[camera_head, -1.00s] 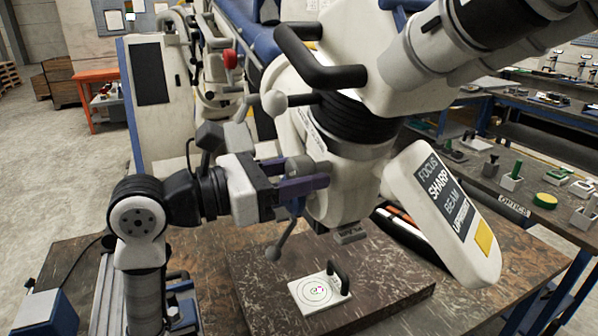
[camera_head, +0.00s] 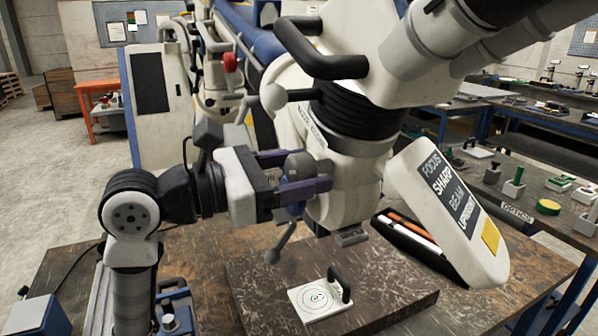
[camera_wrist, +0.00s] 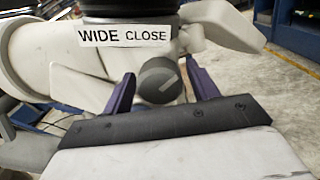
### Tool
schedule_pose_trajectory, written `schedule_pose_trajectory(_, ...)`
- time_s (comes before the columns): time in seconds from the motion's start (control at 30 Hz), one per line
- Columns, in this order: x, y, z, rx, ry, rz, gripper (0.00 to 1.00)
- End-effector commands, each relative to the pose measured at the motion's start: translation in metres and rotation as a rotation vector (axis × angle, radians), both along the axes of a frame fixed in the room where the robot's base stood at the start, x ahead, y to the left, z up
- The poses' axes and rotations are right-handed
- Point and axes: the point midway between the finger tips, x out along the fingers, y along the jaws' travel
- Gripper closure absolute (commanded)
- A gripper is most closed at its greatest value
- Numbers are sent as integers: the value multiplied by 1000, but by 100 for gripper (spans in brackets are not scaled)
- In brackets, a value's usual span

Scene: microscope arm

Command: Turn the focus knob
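The microscope head (camera_head: 345,185) is white, with a dark ribbed band above. A grey round knob (camera_head: 298,164) sticks out on its left side. In the wrist view my gripper (camera_wrist: 160,74) is open, with the knob between the fingers and narrow gaps at both sides. A panel (camera_head: 450,210) reads "FOCUS SHARP" and "BEAM UPRIGHT".
A black handle (camera_head: 325,62) juts out above the gripper. A thin lever (camera_head: 282,243) hangs below it. A white target plate (camera_head: 318,300) with a black handle lies on the dark slab (camera_head: 395,295). A bench with tools (camera_head: 520,175) stands at the right.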

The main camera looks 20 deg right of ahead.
Motion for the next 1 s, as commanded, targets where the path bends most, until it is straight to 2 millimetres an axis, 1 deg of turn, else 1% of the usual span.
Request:
schedule_pose_trajectory(0.3, 0, 1, 0, 1, 0, 0, 35)
schedule_pose_trajectory(0.37, 0, 3, -1, 1, 0, 0, 35)
schedule_pose_trajectory(0.43, 0, 10, -2, 1, 0, 2, 35)
schedule_pose_trajectory(0.57, 0, 33, -4, 0, 1, 5, 35)
schedule_pose_trajectory(0.8, -2, 89, -3, 0, 0, 6, 35)
schedule_pose_trajectory(0.9, -3, 109, -3, -1, 1, 4, 35)
schedule_pose_trajectory(1.0, -4, 123, -2, 1, 0, 3, 35)
